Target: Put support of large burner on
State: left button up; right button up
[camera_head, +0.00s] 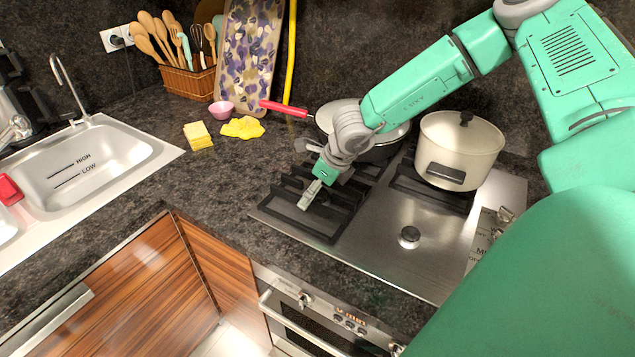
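A black burner support (290,205) lies at the front left of the steel hob (376,245). My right gripper (310,196) is over this support, with its fingertips pointing down at its bars. I cannot tell whether the fingers touch or grip a bar, or how far apart they are. A bare burner (409,236) with a round cap shows at the front middle of the hob, with no support over it. My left gripper is not in view.
A lidded pot (459,150) stands on the back right support. A red-handled pan (385,140) is at the back left, partly behind my arm. A sponge (197,135), yellow cloth (243,127) and pink bowl (221,109) lie left of the hob. The sink (85,165) is far left.

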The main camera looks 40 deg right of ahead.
jog(key=o, duration=1.4)
jog(key=v, duration=1)
jog(key=shift+d+r, duration=0.1)
jog(key=shift+r, duration=0.1)
jog(key=shift+s+d+r, duration=0.1)
jog(key=shift+s+r, duration=0.3)
jog(key=shift+r, duration=0.25)
